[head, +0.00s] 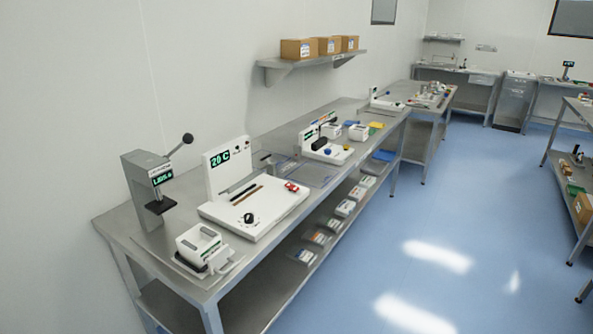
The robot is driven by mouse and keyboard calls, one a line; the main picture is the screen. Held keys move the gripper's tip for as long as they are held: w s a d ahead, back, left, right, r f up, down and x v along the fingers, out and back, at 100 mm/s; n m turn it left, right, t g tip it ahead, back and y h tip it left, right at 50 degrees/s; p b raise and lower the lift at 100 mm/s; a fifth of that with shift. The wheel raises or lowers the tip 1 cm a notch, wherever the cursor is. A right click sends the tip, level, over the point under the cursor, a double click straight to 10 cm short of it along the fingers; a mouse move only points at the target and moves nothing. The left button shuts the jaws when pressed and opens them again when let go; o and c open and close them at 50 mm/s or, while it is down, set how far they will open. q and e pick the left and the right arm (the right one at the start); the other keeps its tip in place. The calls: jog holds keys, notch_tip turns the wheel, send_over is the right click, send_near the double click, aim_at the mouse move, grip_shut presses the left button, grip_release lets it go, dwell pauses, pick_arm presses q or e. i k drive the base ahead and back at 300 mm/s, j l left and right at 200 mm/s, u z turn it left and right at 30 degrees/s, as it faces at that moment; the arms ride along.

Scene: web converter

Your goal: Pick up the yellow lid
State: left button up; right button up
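A small flat yellow piece (376,125) lies on the far part of the long steel bench, just right of a white box. A smaller yellow spot (347,148) shows on the white device (322,154) in the middle of the bench, right of a round blue part (328,151). Both are too small for me to tell which is the yellow lid. Neither of my grippers is in view.
The steel bench (140,222) runs away along the left wall. It carries a lever press (146,180), a white station reading "20 C" (250,222) and a white box (198,245). The blue floor (450,215) to the right is clear.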

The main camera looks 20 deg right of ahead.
aim_at(373, 124)
jog(key=i+l, duration=0.15)
jog(key=l, duration=0.3)
jog(key=i+l+z, duration=0.1)
jog(key=l, duration=0.3)
jog(key=i+l, duration=0.2)
jog(key=l, duration=0.25)
jog(key=i+l, duration=0.2)
jog(key=l, duration=0.2)
jog(key=i+l+z, duration=0.1)
jog(key=l, duration=0.3)
jog(key=i+l, duration=0.25)
jog(key=l, duration=0.15)
jog(key=i+l, duration=0.15)
jog(key=l, duration=0.25)
jog(key=i+l+z, duration=0.1)
jog(key=l, duration=0.3)
jog(key=i+l, duration=0.05)
jog(key=i, duration=0.05)
